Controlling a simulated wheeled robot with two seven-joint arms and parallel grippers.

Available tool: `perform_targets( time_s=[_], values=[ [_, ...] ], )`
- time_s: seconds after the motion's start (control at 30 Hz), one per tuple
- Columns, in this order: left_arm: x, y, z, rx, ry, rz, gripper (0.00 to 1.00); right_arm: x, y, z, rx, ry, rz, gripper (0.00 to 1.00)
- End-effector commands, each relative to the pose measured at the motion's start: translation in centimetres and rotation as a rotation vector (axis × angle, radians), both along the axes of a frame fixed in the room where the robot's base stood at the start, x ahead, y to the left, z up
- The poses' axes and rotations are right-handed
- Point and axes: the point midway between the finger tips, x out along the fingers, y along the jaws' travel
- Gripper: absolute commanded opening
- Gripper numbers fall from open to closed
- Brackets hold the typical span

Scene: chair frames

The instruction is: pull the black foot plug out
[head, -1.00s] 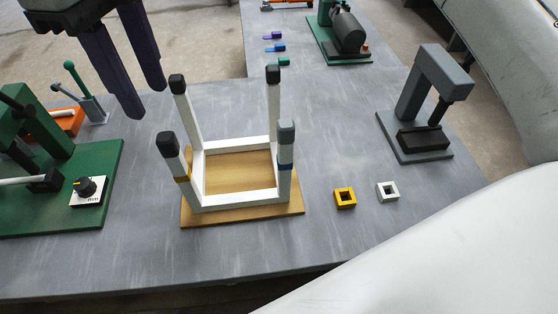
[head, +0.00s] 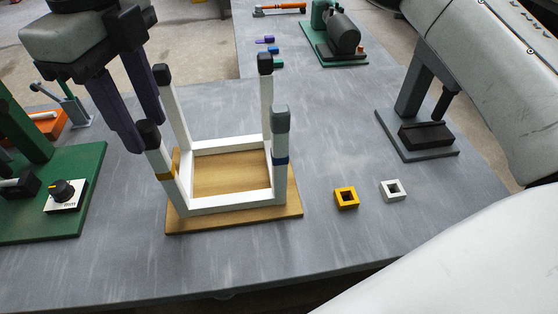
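A white four-legged chair frame (head: 230,201) stands with its legs up on a wooden board (head: 236,219). The near left leg has a yellow band and a black foot plug (head: 148,132) on top. The far left leg (head: 161,75) and far right leg (head: 265,63) also end in black plugs. The near right leg has a blue band and a grey plug (head: 281,118). My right gripper (head: 145,136) is open, its two dark fingers pointing down at the near left black plug. One fingertip is left of the plug, the other behind it; contact cannot be told. My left gripper is out of view.
A yellow square ring (head: 346,198) and a white one (head: 393,190) lie right of the frame. A grey press-like fixture (head: 416,136) stands further right. A green base with a dial (head: 63,196) is at left. The front table strip is clear.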

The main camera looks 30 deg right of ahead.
Motion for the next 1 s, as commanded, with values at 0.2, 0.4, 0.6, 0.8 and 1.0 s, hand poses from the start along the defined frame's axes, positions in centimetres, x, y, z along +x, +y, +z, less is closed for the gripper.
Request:
perform_targets(
  time_s=[0.2, 0.4, 0.6, 0.8, 1.0],
  values=[
    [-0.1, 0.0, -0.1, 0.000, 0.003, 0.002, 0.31, 0.0, 0.0, 0.0, 0.001, 0.001, 0.000, 0.02],
    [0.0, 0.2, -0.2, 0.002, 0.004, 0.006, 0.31, 0.0, 0.0, 0.0, 0.001, 0.001, 0.000, 0.00],
    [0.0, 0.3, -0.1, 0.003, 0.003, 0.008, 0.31, 0.0, 0.0, 0.2, 0.001, 0.001, 0.000, 0.00],
    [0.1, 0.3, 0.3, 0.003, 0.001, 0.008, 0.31, 0.0, 0.0, 0.7, 0.001, -0.001, 0.000, 0.00],
    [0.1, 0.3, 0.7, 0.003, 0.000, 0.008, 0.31, 0.0, 0.0, 1.2, 0.001, -0.001, 0.000, 0.00]
  ],
)
